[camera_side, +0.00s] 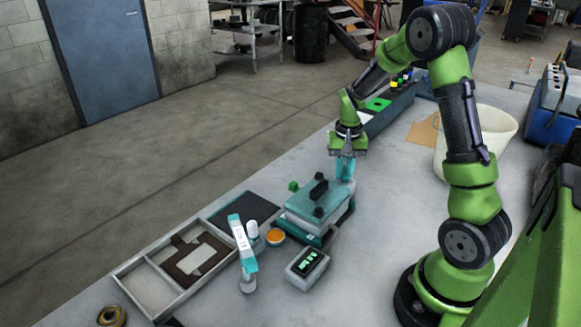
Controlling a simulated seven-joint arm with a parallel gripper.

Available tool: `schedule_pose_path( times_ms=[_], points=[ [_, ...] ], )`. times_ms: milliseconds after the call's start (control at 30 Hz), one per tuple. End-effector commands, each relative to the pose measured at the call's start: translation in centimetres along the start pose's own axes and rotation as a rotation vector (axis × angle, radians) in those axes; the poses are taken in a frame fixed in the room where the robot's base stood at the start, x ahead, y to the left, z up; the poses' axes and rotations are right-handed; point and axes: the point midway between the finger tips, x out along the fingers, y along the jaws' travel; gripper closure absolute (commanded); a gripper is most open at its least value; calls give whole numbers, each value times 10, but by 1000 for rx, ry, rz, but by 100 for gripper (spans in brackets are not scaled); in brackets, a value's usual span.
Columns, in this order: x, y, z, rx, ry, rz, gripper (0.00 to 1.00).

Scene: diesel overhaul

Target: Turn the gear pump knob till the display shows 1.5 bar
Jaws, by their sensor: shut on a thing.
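The gear pump (316,203) is a pale teal block with black fittings on top, standing on the bench. My gripper (345,179) points down at the pump's back right corner, its teal fingers shut on what looks to be the gear pump knob. The fingers hide the knob almost wholly. The display (307,264) is a small pale box with a dark screen, in front of the pump. Its pale green digits are too small to read surely.
An orange-topped round tin (276,237), a white bottle (252,229) and a teal-and-white upright tool (243,245) stand left of the pump. A divided tray (150,287) holds a brown frame-shaped part. A white bucket (497,135) stands at right. The bench right of the display is clear.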

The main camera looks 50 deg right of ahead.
Motion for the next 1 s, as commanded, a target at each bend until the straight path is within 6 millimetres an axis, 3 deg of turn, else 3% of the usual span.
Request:
schedule_pose_path(
  times_ms=[367,700,1000],
  points=[
    [-1,-1,0,61,-1,-1,100],
    [-1,-1,0,477,-1,-1,100],
    [-1,-1,0,497,-1,-2,100]
  ],
)
